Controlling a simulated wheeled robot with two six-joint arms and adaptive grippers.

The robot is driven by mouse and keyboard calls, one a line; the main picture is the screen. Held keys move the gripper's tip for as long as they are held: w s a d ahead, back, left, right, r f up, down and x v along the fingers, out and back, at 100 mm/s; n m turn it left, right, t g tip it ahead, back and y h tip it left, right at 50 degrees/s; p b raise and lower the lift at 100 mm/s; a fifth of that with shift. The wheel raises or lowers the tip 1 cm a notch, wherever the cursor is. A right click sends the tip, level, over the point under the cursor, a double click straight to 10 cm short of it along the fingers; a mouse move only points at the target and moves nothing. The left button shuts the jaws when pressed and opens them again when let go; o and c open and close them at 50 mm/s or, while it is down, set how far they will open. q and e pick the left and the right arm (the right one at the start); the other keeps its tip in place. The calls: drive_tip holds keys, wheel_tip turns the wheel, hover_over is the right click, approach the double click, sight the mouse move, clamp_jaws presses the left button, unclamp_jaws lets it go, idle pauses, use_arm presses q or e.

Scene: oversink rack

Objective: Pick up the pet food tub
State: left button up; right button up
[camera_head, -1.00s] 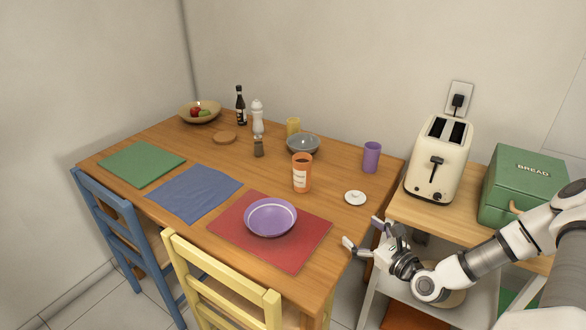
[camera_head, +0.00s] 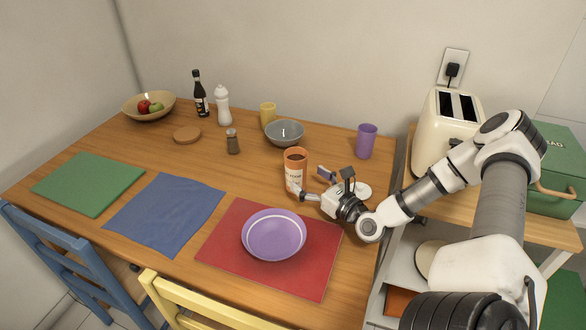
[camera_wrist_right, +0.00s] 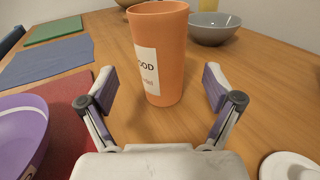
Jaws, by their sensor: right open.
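The pet food tub is an orange open-topped tub (camera_head: 295,168) with a white label, upright on the wooden table behind the red mat. In the right wrist view the tub (camera_wrist_right: 162,55) stands just ahead, between the lines of the two fingers. The visible label letters end in "OOD". My right gripper (camera_head: 314,183) is open and empty, low over the table and close to the tub's near right side. Its fingers in the wrist view (camera_wrist_right: 160,90) are spread wider than the tub. My left gripper is not in view.
A white lid (camera_head: 363,191) lies right of my right gripper. A purple bowl (camera_head: 274,234) sits on the red mat (camera_head: 225,232) in front. A grey bowl (camera_head: 284,132) stands behind the tub, and a purple cup (camera_head: 366,141) at the back right.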

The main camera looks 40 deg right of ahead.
sight(303, 175)
drive_tip(key=w, duration=0.1)
drive_tip(key=w+b, duration=0.1)
drive_tip(key=w, duration=0.2)
drive_tip(key=shift+w+f+b, duration=0.1)
drive_tip(key=shift+f+b, duration=0.2)
drive_tip(key=shift+w+r, duration=0.15)
drive_tip(key=shift+w, duration=0.3)
drive_tip(key=shift+c, duration=0.2)
drive_tip(key=c, duration=1.3)
drive_tip(key=shift+c, duration=0.3)
